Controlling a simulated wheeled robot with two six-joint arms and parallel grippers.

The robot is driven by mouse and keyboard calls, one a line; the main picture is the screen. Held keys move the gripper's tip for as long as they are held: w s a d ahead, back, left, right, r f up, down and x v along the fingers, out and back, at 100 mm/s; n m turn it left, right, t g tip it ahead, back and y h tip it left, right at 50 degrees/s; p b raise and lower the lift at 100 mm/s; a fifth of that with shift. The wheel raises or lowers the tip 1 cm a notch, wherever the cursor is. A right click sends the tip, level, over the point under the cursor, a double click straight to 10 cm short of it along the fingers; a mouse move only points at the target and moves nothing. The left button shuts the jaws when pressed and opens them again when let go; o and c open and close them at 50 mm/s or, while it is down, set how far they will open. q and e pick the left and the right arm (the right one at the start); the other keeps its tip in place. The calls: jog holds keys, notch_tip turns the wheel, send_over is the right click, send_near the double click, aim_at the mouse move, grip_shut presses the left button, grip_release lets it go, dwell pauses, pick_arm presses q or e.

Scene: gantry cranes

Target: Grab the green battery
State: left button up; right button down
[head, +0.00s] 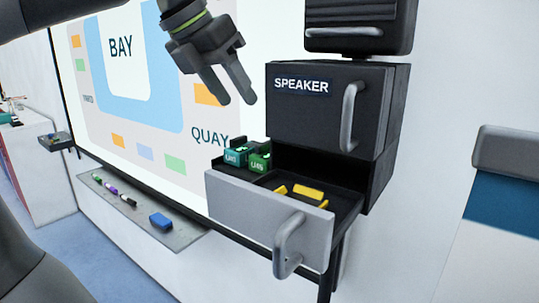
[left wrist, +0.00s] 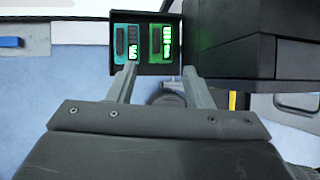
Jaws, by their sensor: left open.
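The green battery (head: 260,161) stands in the left part of an open drawer (head: 262,222), beside a teal battery (head: 236,156). In the left wrist view the green battery (left wrist: 156,43) shows lit bars, and the teal battery (left wrist: 120,42) is to its left. My left gripper (head: 236,101) is open and empty, pointing down above the drawer and apart from the batteries. In the left wrist view its fingertips (left wrist: 159,70) appear just below the two batteries in the picture. My right gripper is not in view.
The black cabinet marked SPEAKER (head: 310,105) rises directly behind and right of the drawer. Yellow pieces (head: 308,192) lie in the drawer's right part. The drawer's handle (head: 288,246) sticks out in front. A whiteboard (head: 150,90) with a marker tray (head: 140,213) is to the left.

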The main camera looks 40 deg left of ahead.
pick_arm(q)
jog(key=p, duration=0.1)
send_over(264, 153)
jog(key=s, duration=0.3)
jog(key=f, duration=0.5)
jog(key=shift+w+a+f, duration=0.15)
jog(key=shift+w+a, duration=0.1)
jog(key=shift+a, duration=0.1)
jog(key=shift+w+d+f+p, duration=0.2)
jog(key=shift+f+p, duration=0.25)
jog(key=shift+p, duration=0.3)
jog(key=p+x, duration=0.1)
jog(key=x, duration=0.2)
jog(key=shift+w+a+p, duration=0.1)
jog(key=shift+p, duration=0.2)
jog(key=shift+w+f, duration=0.3)
jog(key=shift+f, duration=0.2)
jog(key=shift+s, duration=0.1)
jog(key=c, duration=0.8)
